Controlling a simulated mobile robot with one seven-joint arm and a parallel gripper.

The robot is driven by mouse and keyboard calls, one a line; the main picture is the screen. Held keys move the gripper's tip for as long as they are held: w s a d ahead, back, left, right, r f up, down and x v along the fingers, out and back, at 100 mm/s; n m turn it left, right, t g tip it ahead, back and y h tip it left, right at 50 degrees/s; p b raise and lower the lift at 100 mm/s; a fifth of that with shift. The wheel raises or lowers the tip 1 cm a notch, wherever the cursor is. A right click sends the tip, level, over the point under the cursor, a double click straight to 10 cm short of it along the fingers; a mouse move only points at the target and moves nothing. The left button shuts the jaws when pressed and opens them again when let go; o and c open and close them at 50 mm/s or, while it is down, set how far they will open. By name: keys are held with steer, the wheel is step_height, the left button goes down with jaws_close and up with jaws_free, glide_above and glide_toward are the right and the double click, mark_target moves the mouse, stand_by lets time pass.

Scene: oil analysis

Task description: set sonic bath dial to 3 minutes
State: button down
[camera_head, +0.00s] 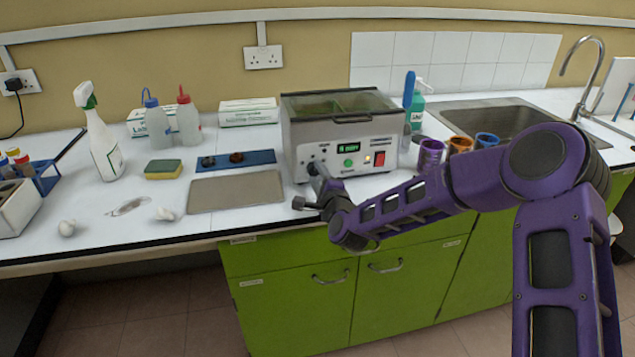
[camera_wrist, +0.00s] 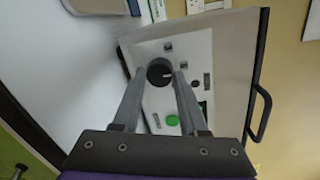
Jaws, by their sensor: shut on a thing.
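The sonic bath (camera_head: 368,127) is a grey metal box with an open top on the bench, its control panel facing me. Its panel has a lit green display (camera_head: 353,147), too small to read surely, a green button and a red switch (camera_head: 380,159). In the wrist view the round black dial (camera_wrist: 159,70) has a light pointer mark. My gripper (camera_wrist: 161,76) has its two fingertips around the dial, one on each side, shut on it. In the head view my gripper (camera_head: 318,180) reaches the lower left of the panel and hides the dial.
A grey tray (camera_head: 235,192) lies left of the bath, with a blue mat (camera_head: 222,161) behind it. Purple, orange and blue cups stand right of the bath beside the sink (camera_head: 500,120). A spray bottle (camera_head: 101,140) and sponge (camera_head: 163,169) stand further left.

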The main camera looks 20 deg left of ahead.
steer(key=n+b, duration=0.1)
steer(key=n, duration=0.1)
steer(key=shift+a+n, duration=0.1)
steer(key=shift+n, duration=0.3)
steer(key=n, duration=0.3)
steer(key=shift+s+h, duration=0.1)
steer(key=shift+h, duration=0.2)
steer(key=n, duration=0.5)
steer(key=shift+n+t+h, duration=0.3)
steer(key=shift+n+t, duration=0.1)
steer(key=shift+c, duration=2.2)
jaws_free()
steer(key=v, duration=1.7)
steer(key=shift+s, duration=0.2)
